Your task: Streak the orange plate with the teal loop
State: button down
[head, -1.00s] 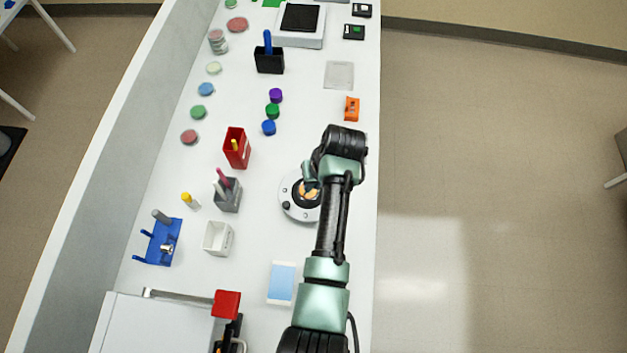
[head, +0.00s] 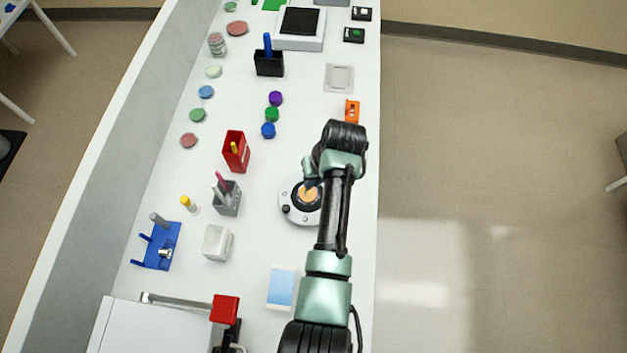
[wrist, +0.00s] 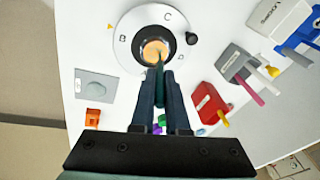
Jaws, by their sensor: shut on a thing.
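The orange plate (head: 309,195) sits in the dark centre of a round white turntable (head: 288,216). In the wrist view the orange plate (wrist: 155,51) lies just beyond my fingertips. My gripper (wrist: 160,74) is shut on the teal loop (wrist: 160,88), whose dark teal handle shows between the fingers. The loop's far end points at the plate's near side; I cannot tell whether it touches the surface. In the head view my gripper (head: 309,178) is over the plate's far edge, and my arm covers the turntable's right side.
A grey holder (head: 229,200) with sticks, a red holder (head: 236,150) and a white box (head: 216,243) stand left of the turntable. Several coloured lids lie farther back. An orange block (head: 352,110) is near the right edge.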

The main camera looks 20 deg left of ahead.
jog(key=shift+w+a+b, duration=0.3)
jog(key=shift+w+b, duration=0.2)
jog(key=shift+w, duration=0.3)
dwell(0.8)
notch_tip(320, 180, up, 6)
jog(key=p, duration=0.5)
dwell(0.4)
dwell(0.4)
